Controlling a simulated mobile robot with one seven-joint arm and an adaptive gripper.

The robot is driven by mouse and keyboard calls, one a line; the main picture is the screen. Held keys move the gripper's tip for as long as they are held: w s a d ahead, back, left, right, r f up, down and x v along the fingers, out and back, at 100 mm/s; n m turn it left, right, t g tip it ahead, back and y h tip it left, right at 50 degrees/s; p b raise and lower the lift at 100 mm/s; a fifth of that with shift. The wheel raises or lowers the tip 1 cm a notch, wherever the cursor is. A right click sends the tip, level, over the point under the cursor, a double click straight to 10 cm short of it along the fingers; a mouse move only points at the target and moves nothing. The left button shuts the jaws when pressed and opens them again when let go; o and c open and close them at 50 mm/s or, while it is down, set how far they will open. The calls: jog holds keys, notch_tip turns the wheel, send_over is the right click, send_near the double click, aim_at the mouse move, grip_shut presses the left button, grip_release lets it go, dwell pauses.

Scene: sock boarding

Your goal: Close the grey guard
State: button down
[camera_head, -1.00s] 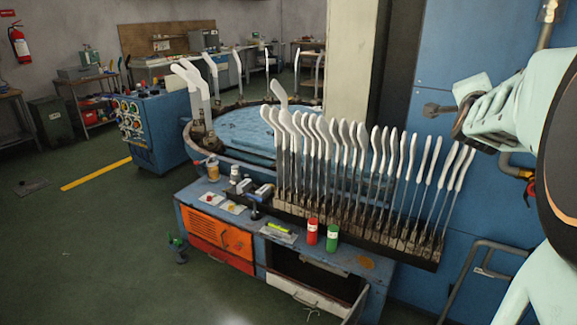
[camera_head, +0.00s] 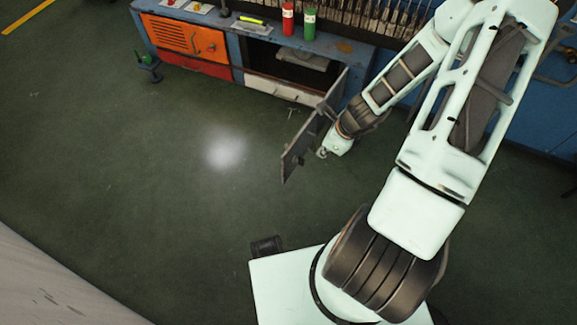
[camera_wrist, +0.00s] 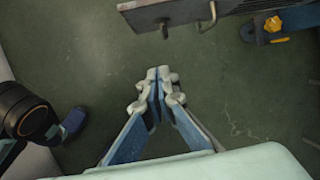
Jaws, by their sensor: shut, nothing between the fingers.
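The grey guard (camera_head: 304,143) is a flat hinged panel that stands open, swung out from the right side of the dark opening in the blue bench. In the wrist view its edge and a handle-like rod show at the top, where the guard (camera_wrist: 180,12) lies beyond my fingertips. My gripper (camera_wrist: 158,74) is shut and empty, with a visible gap to the guard in that view. In the head view my gripper (camera_head: 324,152) is low beside the guard's right face, partly hidden by my arm; contact there cannot be told.
A red can (camera_head: 288,20) and a green can (camera_head: 309,22) stand on top. Green floor left of the guard is clear.

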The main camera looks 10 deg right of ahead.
jog(key=w+a+f+y+b, duration=0.1)
jog(key=w+a+f+b, duration=0.3)
jog(key=a+f, duration=0.5)
jog(key=shift+f+m+b, duration=0.3)
jog(key=shift+f+m, duration=0.1)
jog(key=shift+f, duration=0.3)
jog(key=shift+a, duration=0.1)
